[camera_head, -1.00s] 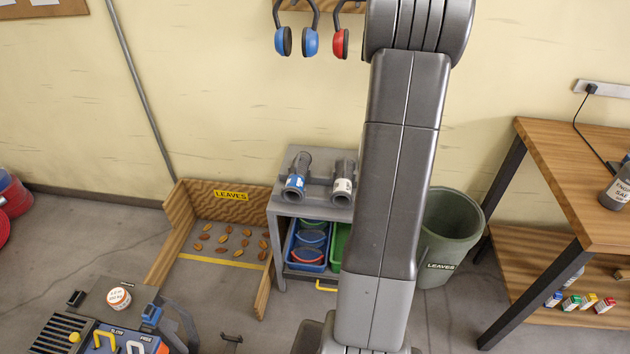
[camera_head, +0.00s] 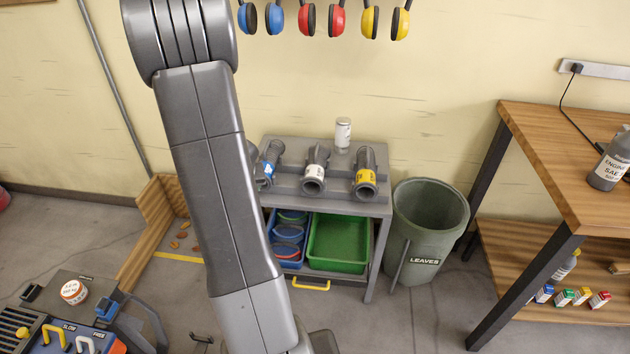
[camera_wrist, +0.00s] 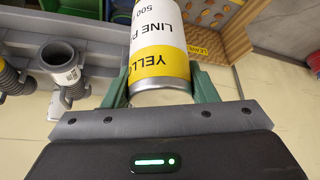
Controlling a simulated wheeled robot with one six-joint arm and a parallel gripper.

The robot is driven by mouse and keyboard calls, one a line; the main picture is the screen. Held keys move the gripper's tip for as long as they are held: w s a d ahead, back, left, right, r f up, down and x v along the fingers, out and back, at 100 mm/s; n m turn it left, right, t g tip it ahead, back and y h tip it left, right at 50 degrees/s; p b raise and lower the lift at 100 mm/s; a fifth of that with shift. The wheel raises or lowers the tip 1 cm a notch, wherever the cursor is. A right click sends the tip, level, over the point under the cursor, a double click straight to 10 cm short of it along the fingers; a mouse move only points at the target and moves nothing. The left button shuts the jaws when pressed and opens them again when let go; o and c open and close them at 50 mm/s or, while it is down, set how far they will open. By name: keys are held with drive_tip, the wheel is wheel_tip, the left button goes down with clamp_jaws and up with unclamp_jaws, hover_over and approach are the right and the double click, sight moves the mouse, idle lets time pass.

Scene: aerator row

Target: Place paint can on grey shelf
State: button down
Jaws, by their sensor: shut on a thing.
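The paint can (camera_wrist: 160,45) has a white and yellow label reading "LINE P..." and shows large in the wrist view. My gripper (camera_wrist: 160,82) is shut on it, with a green finger on each side. The can and gripper do not show in the head view, where my arm crosses left of centre. The grey shelf (camera_head: 325,190) stands against the wall in the head view. Its top holds several grey nozzles, with blue, white and yellow labels, and a small white can (camera_head: 343,133) at the back.
A blue bin (camera_head: 288,262) and a green tray (camera_head: 340,243) sit inside the grey shelf. A green-grey leaves bin (camera_head: 428,225) stands right of it, then a wooden bench (camera_head: 560,150). A machine with a round tub (camera_head: 74,290) is at lower left. Earmuffs (camera_head: 320,18) hang above.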

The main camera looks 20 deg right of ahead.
wheel_tip(320, 180, down, 6)
drive_tip(key=b, duration=0.5)
drive_tip(key=shift+f, duration=0.25)
drive_tip(key=shift+w+d+r+p, duration=0.3)
drive_tip(key=shift+w+d+r, duration=0.25)
drive_tip(key=shift+d+r, duration=0.1)
drive_tip(key=w+d+r+m+h, duration=0.1)
drive_tip(key=w+d+r+m, duration=0.2)
drive_tip(key=w+d+r, duration=0.6)
drive_tip(key=w+d, duration=0.2)
drive_tip(key=d, duration=0.1)
drive_tip(key=shift+w+d+h, duration=0.15)
drive_tip(key=shift+d+h, duration=0.15)
drive_tip(key=shift+h, duration=0.1)
